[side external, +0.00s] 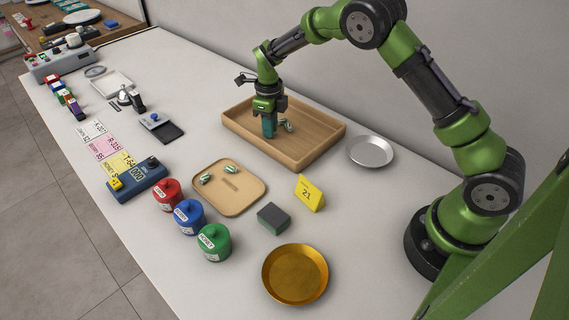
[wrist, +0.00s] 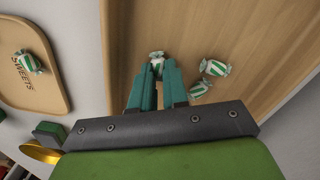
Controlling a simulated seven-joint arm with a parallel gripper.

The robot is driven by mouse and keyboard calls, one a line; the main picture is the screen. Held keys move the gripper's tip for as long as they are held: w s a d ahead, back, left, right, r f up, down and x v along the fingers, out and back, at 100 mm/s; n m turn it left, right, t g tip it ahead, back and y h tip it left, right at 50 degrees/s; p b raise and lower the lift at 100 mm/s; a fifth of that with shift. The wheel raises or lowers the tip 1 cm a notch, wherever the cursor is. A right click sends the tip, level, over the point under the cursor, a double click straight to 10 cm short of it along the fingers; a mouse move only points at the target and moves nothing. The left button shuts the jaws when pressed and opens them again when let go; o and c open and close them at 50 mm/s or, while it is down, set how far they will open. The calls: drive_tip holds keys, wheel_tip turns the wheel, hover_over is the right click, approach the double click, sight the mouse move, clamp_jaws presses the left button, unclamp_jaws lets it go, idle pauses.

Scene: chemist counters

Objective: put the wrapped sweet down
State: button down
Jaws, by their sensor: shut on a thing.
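My gripper (side external: 269,134) points down inside the large wooden tray (side external: 315,150), its fingertips low near the tray floor. In the wrist view my gripper (wrist: 157,70) is shut on a green-and-white wrapped sweet (wrist: 156,56), which shows just past the fingertips. I cannot tell whether this sweet touches the floor. Two more striped sweets lie in the tray right of the fingers, one farther (wrist: 215,68) and one nearer (wrist: 198,90). The smaller board marked SWEETS (wrist: 52,88) holds a sweet (wrist: 28,62); the side view shows two sweets on that board (side external: 242,195).
A silver dish (side external: 370,152) stands right of the large tray. A yellow sign (side external: 310,193), a dark green-grey block (side external: 273,218) and a gold dish (side external: 295,274) stand nearer. Red (side external: 168,194), blue (side external: 189,217) and green (side external: 214,243) jars line the board's left side.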

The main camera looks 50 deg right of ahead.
drive_tip(key=shift+f, duration=0.15)
drive_tip(key=c, duration=1.1)
unclamp_jaws()
